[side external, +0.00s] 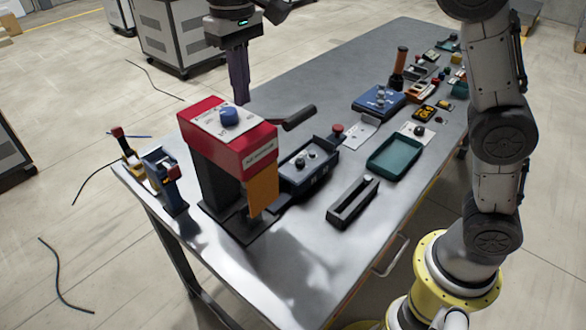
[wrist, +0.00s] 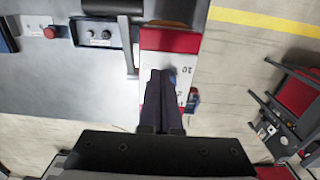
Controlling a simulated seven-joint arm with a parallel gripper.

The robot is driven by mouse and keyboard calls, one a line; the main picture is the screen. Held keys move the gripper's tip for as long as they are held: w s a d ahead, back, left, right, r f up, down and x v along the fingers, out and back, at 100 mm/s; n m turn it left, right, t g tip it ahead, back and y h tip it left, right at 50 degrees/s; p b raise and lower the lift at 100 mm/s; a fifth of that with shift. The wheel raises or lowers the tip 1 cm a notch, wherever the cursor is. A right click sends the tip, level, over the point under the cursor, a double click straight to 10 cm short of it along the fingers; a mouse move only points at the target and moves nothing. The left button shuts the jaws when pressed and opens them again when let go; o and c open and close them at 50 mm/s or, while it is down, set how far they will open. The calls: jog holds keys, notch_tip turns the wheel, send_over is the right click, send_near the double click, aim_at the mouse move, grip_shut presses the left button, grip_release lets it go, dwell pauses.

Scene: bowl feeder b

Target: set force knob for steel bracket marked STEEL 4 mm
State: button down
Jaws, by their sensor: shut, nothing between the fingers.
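The force knob (side external: 230,117) is a blue round knob on a white dial plate (side external: 207,122) on top of a red press (side external: 250,152). My gripper (side external: 241,100) is shut and empty, pointing down just above and behind the knob in the side view. In the wrist view my gripper (wrist: 164,73) covers most of the dial; a sliver of the blue knob (wrist: 173,77) shows beside the fingertips, and a "10" mark is readable. Contact with the knob cannot be told. A pale flat plate (side external: 360,134) lies beyond the press; no STEEL 4 mm marking is readable on it.
A dark lever (side external: 299,117) sticks out from the press. A dark control box (side external: 309,165), a grey slotted block (side external: 353,202) and a green tray (side external: 395,156) stand beside it. A blue clamp-like tool (side external: 165,180) stands at the table's left edge.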

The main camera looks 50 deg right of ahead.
aim_at(229, 116)
jog(key=shift+f, duration=1.4)
jog(key=shift+w+a, duration=0.15)
jog(key=shift+w, duration=0.1)
jog(key=shift+a, duration=0.95)
jog(key=shift+w, duration=0.1)
jog(key=shift+a, duration=0.1)
